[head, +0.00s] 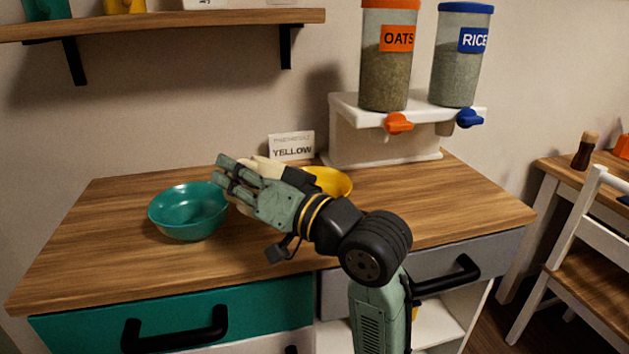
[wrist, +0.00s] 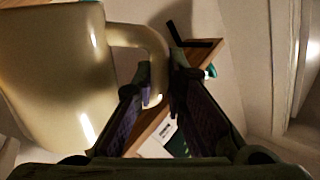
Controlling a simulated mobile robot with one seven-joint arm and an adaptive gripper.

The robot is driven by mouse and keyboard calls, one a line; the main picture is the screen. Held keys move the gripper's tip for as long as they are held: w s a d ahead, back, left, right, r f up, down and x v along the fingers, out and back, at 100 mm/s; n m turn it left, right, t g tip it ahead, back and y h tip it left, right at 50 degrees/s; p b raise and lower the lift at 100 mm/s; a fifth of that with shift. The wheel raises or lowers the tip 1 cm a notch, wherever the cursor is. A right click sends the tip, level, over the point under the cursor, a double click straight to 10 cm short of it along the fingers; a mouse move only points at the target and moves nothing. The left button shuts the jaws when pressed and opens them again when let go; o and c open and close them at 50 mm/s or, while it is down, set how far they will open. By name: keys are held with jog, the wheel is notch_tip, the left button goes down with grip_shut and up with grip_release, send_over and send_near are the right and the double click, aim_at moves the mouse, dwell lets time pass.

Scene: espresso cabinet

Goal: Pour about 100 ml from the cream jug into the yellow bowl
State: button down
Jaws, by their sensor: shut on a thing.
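My gripper (head: 228,172) is shut on the handle of the cream jug (wrist: 55,80), and the handle runs between the two fingertips (wrist: 160,88) in the wrist view. In the head view the jug (head: 272,168) is mostly hidden behind my gripper, with only a pale part showing. Its tilt and contents cannot be made out. The yellow bowl (head: 333,182) stands on the wooden counter, behind and right of my gripper, partly covered by my wrist. The jug appears left of the yellow bowl in the picture.
A teal bowl (head: 187,212) stands on the counter (head: 110,250) left of my gripper. A card reading YELLOW (head: 292,147) stands at the back. Oats (head: 388,65) and rice (head: 458,60) dispensers are at the back right. A shelf (head: 200,20) hangs above. The counter's right side is clear.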

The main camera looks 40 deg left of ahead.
aim_at(256, 165)
jog(key=shift+w+r, duration=0.25)
jog(key=shift+w, duration=0.1)
jog(key=shift+w+d+r+m+p, duration=0.15)
jog(key=shift+w+r+m+p, duration=0.25)
jog(key=shift+w+m+p, duration=0.35)
jog(key=shift+w+d+r+m+t+y+p, duration=0.15)
jog(key=shift+w+r+m+p, duration=0.15)
jog(key=shift+r+m+p, duration=0.2)
jog(key=shift+w+r+m+t+y+p, duration=0.15)
jog(key=shift+w+r+m+p, duration=0.2)
jog(key=shift+m, duration=0.2)
jog(key=shift+w+m, duration=0.25)
jog(key=shift+m, duration=0.25)
dwell(0.8)
